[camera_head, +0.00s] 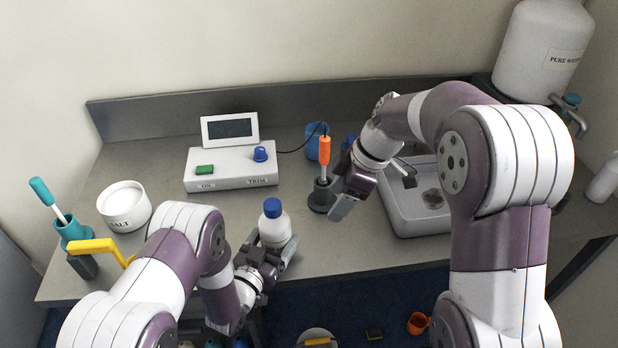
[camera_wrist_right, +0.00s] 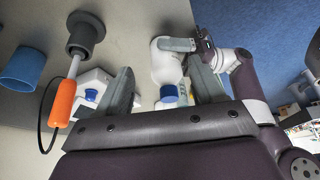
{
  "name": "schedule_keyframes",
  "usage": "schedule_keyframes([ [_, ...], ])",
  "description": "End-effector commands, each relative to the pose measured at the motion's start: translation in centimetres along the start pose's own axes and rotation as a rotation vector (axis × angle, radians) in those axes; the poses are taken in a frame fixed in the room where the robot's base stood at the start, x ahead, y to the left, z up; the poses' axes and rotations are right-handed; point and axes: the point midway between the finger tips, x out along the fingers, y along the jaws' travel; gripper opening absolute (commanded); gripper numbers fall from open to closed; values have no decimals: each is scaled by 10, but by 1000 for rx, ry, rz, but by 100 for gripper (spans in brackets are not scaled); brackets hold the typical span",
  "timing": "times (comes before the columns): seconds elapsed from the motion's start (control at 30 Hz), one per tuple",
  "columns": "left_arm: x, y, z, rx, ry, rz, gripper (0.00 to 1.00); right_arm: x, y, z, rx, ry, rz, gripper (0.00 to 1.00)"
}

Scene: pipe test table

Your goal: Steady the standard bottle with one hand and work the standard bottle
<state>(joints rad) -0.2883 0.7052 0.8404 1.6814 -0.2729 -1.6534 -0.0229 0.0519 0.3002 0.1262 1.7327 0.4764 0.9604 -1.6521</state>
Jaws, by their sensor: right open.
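The standard bottle (camera_head: 274,230), white with a blue cap, stands upright near the table's front edge. My left gripper (camera_head: 270,256) is low at the bottle, with its fingers on either side of it and apparently closed on it. The right wrist view also shows the bottle (camera_wrist_right: 164,66), with a left finger across its side. My right gripper (camera_head: 374,188) is open and empty, up and to the right of the bottle. Its two fingers (camera_wrist_right: 163,85) spread in the right wrist view, with the blue cap seen beyond the gap. The bottle's lower part is partly hidden by my left gripper.
An orange-handled probe (camera_head: 324,152) stands in a dark holder (camera_head: 321,197) beside my right gripper. A meter (camera_head: 232,168) sits behind the bottle. A blue cup (camera_head: 314,142), a sink tray (camera_head: 416,222), a salt jar (camera_head: 125,208) and a yellow-handled tool (camera_head: 98,246) are around. Bare tabletop lies left of the bottle.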

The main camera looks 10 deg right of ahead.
Motion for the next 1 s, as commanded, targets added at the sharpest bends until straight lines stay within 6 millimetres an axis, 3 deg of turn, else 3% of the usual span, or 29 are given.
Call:
schedule_keyframes([
  [0.17,0,0,1,0,-2,-1,43,0,1,0,2,3,5,69],
  [0.27,0,0,1,0,-2,-1,43,0,17,-14,20,38,65,69],
  [0.37,0,0,1,0,-2,-1,43,-4,56,-49,78,131,220,69],
  [0.47,0,0,1,0,-2,-1,43,-22,112,-100,198,285,448,69],
  [0.6,0,0,1,0,-2,-1,43,-76,188,-165,524,569,805,69],
  [0.7,0,0,1,0,-2,-1,43,-112,218,-184,902,760,1018,69],
  [0.77,0,0,1,0,-2,-1,43,-120,219,-182,1160,827,1100,69],
  [0.87,0,0,1,0,-2,-1,43,-103,193,-174,1621,828,1162,69],
  [1.0,0,0,1,0,-2,-1,43,-48,109,-176,2165,571,1129,69],
])
